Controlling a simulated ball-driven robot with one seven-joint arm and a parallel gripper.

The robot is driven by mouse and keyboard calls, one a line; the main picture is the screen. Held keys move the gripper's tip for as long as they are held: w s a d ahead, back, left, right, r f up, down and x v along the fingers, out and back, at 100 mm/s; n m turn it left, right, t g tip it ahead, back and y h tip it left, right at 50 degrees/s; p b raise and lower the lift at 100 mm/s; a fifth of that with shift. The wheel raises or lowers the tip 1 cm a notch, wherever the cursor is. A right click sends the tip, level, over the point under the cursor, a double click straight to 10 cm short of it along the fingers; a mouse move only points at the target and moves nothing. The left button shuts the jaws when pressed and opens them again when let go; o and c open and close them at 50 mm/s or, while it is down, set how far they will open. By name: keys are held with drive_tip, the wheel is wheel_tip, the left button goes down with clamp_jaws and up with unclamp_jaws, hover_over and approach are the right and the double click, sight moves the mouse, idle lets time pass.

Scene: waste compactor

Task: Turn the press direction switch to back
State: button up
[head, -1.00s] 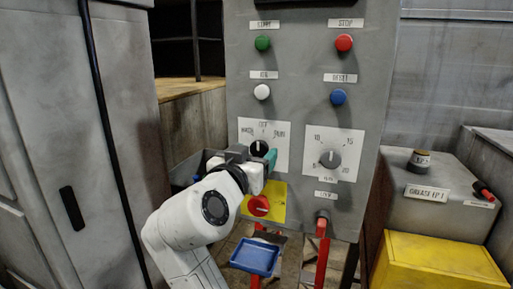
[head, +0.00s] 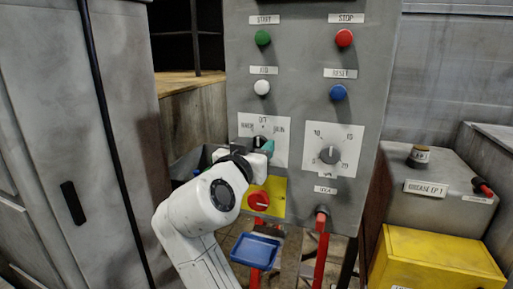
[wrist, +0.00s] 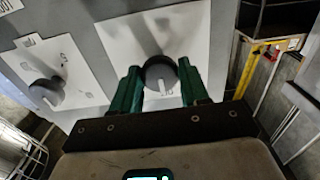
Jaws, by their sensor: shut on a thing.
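The switch is a dark round knob (head: 260,141) with a pale pointer line, on a white label plate (head: 280,156) on the grey control panel. My gripper (head: 264,147) is at this knob. In the wrist view, its green fingers (wrist: 158,88) stand on either side of the knob (wrist: 160,70) and are shut on it. The pointer line there runs toward the bottom of the picture. The plate's small lettering is hard to read, and my gripper hides part of the knob and plate in the head view.
A second knob (head: 330,154) on a numbered dial is to the right. A red rotary switch (head: 258,200) on a yellow plate is just below my gripper. Green, white, red and blue buttons are above. A blue tray (head: 255,252) and red handle (head: 321,222) are below.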

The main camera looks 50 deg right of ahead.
drive_tip(key=shift+c, duration=0.7)
drive_tip(key=shift+n, duration=0.3)
drive_tip(key=n+p, duration=0.3)
drive_tip(key=n, duration=0.1)
drive_tip(key=shift+r, duration=0.15)
drive_tip(key=shift+n+p, duration=1.6)
drive_tip(key=shift+n, duration=1.1)
drive_tip(key=o, duration=1)
drive_tip(key=shift+o, duration=0.2)
drive_tip(key=b+v, duration=0.2)
drive_tip(key=v, duration=0.8)
drive_tip(key=shift+a+b, duration=0.4)
